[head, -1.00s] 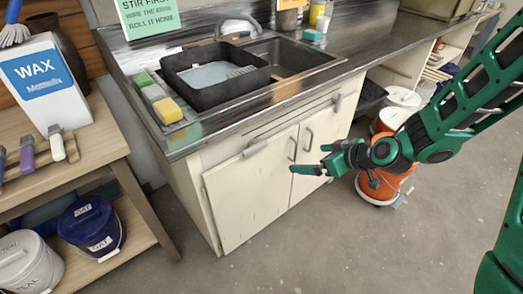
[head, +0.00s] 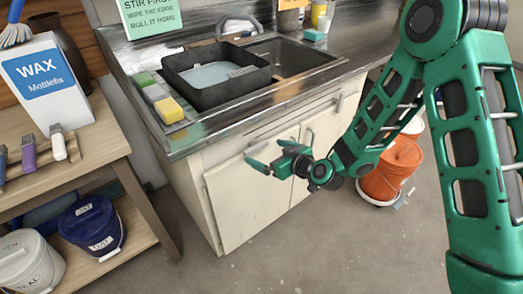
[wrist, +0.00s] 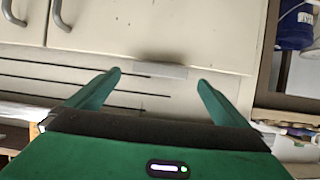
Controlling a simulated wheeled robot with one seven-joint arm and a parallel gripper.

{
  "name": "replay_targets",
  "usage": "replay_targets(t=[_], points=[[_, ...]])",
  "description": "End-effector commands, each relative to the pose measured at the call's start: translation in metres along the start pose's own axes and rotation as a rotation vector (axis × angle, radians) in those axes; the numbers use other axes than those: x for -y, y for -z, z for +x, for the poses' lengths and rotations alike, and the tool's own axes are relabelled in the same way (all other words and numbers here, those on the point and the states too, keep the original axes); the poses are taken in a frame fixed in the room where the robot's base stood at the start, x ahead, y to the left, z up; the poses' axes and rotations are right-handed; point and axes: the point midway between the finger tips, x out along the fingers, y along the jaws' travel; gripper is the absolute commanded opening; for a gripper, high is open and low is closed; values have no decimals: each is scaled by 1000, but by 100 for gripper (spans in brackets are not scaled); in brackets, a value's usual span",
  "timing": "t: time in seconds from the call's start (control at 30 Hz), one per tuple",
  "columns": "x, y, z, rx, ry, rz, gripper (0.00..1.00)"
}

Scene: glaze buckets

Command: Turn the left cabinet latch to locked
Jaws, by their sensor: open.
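The left cabinet latch is a small grey bar (wrist: 160,70) at the top edge of the left cabinet door (head: 240,205). In the wrist view it lies nearly level, along the door's edge. My gripper (head: 265,153) is in front of it, and in the head view the fingers partly cover it. In the wrist view my gripper (wrist: 159,78) is open, with one finger to each side of the latch and a gap to both ends. I cannot tell whether the fingertips touch the door.
Two curved door handles (wrist: 60,14) show at the wrist view's upper left. Another latch (head: 338,103) sits on the right door. The counter with a black tub (head: 215,100) overhangs the doors. A shelf with buckets (head: 92,225) stands left; an orange bucket (head: 388,170) stands right.

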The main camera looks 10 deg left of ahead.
Motion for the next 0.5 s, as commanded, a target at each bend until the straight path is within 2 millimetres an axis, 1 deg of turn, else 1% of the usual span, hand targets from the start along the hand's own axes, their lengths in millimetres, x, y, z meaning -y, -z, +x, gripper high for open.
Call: replay_targets(t=[0.03, 0.2, 0.33, 0.5], points=[[1, 1, 9, -1, 2, -3, 100], [1, 0, 30, -1, 2, -1, 100], [0, 0, 39, -1, 0, 0, 100], [0, 0, 42, 0, -1, 1, 100]])
